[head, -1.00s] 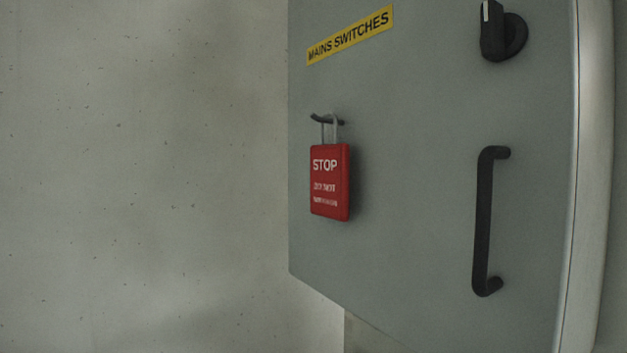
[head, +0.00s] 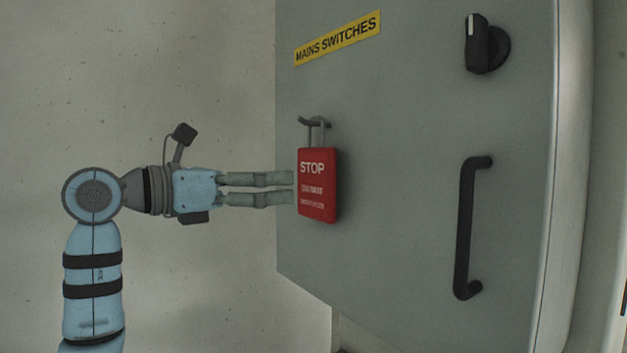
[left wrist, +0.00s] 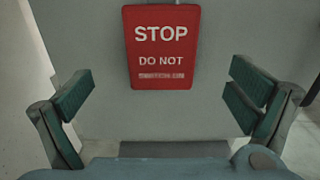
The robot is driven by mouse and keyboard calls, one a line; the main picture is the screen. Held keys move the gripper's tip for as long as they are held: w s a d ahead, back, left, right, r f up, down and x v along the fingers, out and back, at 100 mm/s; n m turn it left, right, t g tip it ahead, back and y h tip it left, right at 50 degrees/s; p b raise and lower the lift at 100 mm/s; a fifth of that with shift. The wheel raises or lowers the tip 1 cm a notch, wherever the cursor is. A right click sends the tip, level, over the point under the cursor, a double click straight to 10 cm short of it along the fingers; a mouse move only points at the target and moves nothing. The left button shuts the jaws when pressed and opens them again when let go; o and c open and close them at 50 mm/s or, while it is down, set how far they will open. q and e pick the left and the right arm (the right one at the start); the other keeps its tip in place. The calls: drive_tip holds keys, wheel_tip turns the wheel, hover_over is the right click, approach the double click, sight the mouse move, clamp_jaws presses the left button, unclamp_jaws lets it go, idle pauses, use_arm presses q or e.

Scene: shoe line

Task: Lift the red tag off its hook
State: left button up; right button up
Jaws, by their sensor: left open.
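The red tag (head: 317,186), marked STOP, hangs by its grey shackle (head: 317,131) from a dark hook (head: 313,121) on the grey cabinet door. My left gripper (head: 290,189) comes in level from the left, its fingertips at the tag's left edge in the head view. In the left wrist view the tag (left wrist: 162,46) is ahead, centred between and beyond the open fingers (left wrist: 160,98), with nothing between them. The hook and shackle are out of the wrist view. I cannot tell whether a fingertip touches the tag. My right gripper is not in view.
The cabinet door (head: 400,230) carries a yellow MAINS SWITCHES label (head: 337,39), a black rotary switch (head: 486,44) at the upper right and a black bar handle (head: 470,228) right of the tag. A bare concrete wall (head: 150,80) lies to the left.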

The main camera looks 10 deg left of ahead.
sight(312, 181)
use_arm(q)
drive_tip(key=p+x, duration=0.2)
drive_tip(key=x, duration=0.7)
drive_tip(key=shift+s+d, duration=0.1)
drive_tip(key=shift+w+d+f, duration=0.1)
drive_tip(key=shift+w+f, duration=0.1)
drive_tip(key=shift+w, duration=0.05)
drive_tip(key=shift+s, duration=0.1)
drive_tip(key=c, duration=1.1)
